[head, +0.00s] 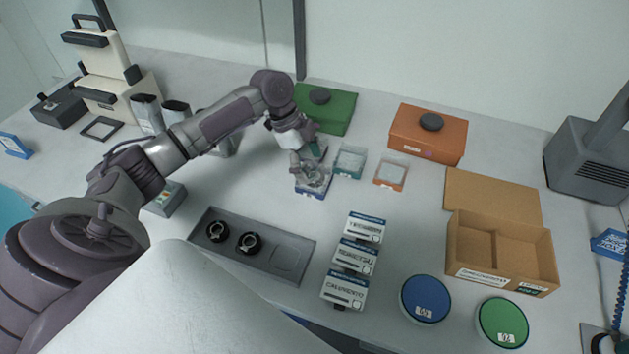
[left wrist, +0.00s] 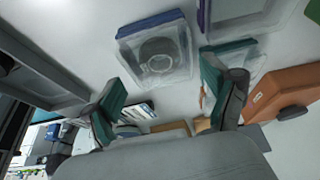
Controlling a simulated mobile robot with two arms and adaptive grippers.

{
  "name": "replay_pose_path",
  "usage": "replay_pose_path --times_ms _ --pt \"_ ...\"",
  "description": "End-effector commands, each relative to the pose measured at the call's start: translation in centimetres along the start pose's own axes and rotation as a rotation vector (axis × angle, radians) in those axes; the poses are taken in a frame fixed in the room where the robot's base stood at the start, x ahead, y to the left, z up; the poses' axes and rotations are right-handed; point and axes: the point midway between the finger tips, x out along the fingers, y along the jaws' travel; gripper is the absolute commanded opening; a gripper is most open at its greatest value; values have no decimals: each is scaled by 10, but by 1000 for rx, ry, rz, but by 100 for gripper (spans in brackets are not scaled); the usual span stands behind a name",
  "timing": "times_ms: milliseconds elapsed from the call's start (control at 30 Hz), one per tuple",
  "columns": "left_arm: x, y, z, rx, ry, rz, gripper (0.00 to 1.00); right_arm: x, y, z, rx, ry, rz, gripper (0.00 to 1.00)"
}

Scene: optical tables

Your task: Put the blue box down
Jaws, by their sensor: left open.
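The blue box (head: 313,186) is a small clear container with a blue base, below my left gripper (head: 306,160) on the table in the head view. In the left wrist view the box (left wrist: 155,52) shows beyond the fingertips, with a ring-shaped item inside. My left gripper (left wrist: 165,92) is open, its two teal-padded fingers wide apart, with nothing held between them. The gripper partly hides the box in the head view. My right gripper is not in view.
Teal (head: 349,162) and orange (head: 390,175) clear boxes stand just right of the blue box. Green (head: 335,115) and orange (head: 418,140) large boxes stand behind. A grey tray (head: 250,262) lies in front, and a cardboard box (head: 505,235) is at the right.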

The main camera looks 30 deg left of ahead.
Motion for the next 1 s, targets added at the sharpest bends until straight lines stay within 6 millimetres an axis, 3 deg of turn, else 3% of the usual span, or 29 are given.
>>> replay_pose_path --times_ms 200,500,800,1000 --pt "29 0 1 0 0 2 85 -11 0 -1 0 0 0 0" --pt "35 0 1 1 0 0 85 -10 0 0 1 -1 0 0" --pt "34 -1 1 1 0 -1 36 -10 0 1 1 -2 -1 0" --pt "34 -1 1 1 0 -1 36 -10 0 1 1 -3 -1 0"
